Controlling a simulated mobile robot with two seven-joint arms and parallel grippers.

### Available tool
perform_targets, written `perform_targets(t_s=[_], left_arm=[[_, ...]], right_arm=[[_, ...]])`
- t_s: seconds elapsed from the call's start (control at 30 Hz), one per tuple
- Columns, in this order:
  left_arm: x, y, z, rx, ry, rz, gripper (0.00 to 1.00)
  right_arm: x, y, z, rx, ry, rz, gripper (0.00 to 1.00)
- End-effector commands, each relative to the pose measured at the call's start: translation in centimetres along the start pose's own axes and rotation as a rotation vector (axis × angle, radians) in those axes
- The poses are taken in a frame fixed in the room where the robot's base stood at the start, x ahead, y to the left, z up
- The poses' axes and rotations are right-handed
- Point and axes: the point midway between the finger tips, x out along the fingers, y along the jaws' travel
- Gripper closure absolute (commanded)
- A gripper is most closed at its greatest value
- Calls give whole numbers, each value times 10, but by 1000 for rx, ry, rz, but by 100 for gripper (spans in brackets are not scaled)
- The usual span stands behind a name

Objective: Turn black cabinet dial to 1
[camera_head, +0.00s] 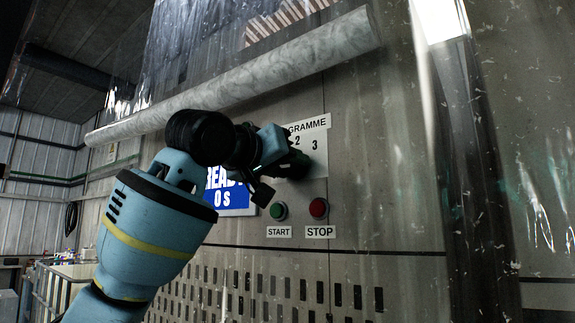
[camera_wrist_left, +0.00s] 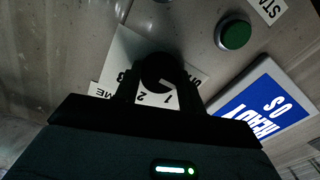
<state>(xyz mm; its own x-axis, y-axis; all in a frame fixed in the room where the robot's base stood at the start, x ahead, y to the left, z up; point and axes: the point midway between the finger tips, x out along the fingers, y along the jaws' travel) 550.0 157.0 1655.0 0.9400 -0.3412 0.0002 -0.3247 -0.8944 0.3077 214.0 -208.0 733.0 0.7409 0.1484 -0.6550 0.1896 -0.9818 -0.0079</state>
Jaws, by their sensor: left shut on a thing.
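The black cabinet dial (camera_wrist_left: 157,70) sits on a white programme plate (camera_wrist_left: 121,52) on the cabinet front. My left gripper (camera_wrist_left: 157,86) is shut on the dial, with one dark finger on either side of it. In the head view my left gripper (camera_head: 281,168) reaches the plate (camera_head: 314,140) from the left and hides most of the dial. The numbers 2 and 3 show on the plate there. The wrist view shows 1 and 2 near the fingers. I cannot tell which number the dial points to. My right gripper is not in view.
A green START button (camera_head: 278,211) and a red STOP button (camera_head: 318,208) sit just below the plate. A blue display (camera_head: 232,200) is partly behind my left arm. Clear plastic sheeting and a pale roll (camera_head: 250,78) hang above.

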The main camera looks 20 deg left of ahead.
Motion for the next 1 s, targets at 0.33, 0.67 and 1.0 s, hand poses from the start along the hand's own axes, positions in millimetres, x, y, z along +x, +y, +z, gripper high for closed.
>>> perform_targets(t_s=[0.33, 0.67, 1.0], left_arm=[[0, 0, 0, 105, 0, 0, 83], [0, 0, 0, 369, 0, 0, 83], [0, -1, 0, 627, -1, 0, 83]], right_arm=[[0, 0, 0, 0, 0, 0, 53], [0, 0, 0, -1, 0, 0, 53], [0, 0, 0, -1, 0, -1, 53]])
